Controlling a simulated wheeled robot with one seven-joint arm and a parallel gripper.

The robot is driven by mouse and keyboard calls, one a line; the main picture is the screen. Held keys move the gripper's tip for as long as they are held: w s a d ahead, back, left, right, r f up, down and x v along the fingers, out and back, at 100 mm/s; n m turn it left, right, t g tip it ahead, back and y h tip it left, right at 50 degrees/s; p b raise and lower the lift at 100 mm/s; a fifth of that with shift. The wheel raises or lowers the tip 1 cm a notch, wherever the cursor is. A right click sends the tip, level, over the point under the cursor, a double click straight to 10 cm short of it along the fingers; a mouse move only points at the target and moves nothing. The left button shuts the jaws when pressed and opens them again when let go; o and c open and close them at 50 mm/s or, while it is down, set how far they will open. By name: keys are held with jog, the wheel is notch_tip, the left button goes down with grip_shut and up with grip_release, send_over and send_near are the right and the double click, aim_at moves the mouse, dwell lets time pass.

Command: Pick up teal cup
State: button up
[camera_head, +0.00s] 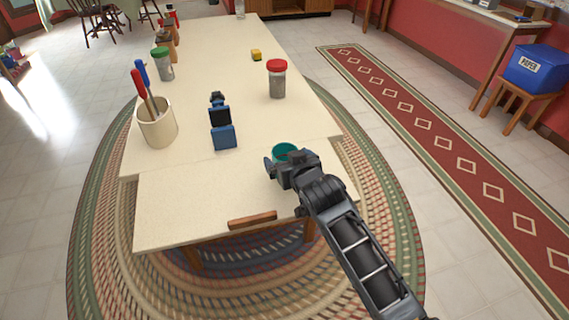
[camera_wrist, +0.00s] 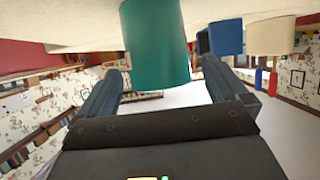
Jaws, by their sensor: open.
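The teal cup (camera_head: 285,148) stands on the cream table (camera_head: 190,205) near its right edge, partly hidden behind my gripper (camera_head: 284,162) in the head view. In the wrist view, which looks upside down, the teal cup (camera_wrist: 155,42) is large and close. My gripper (camera_wrist: 162,68) is open there, with one finger to each side of the cup's line. The cup lies ahead of and partly between the fingertips. I cannot tell whether either finger touches it.
A blue phone-like stand (camera_head: 222,130) and a cream holder (camera_head: 158,128) with red and blue utensils stand left of the cup. A red-lidded jar (camera_head: 277,80) stands behind it. A green-lidded jar (camera_head: 162,65) and a yellow block (camera_head: 256,55) are farther back. The front tabletop is clear.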

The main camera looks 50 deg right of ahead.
aim_at(281, 153)
jog(key=shift+x, duration=1.55)
jog(key=shift+f, duration=0.1)
jog(key=c, duration=1.1)
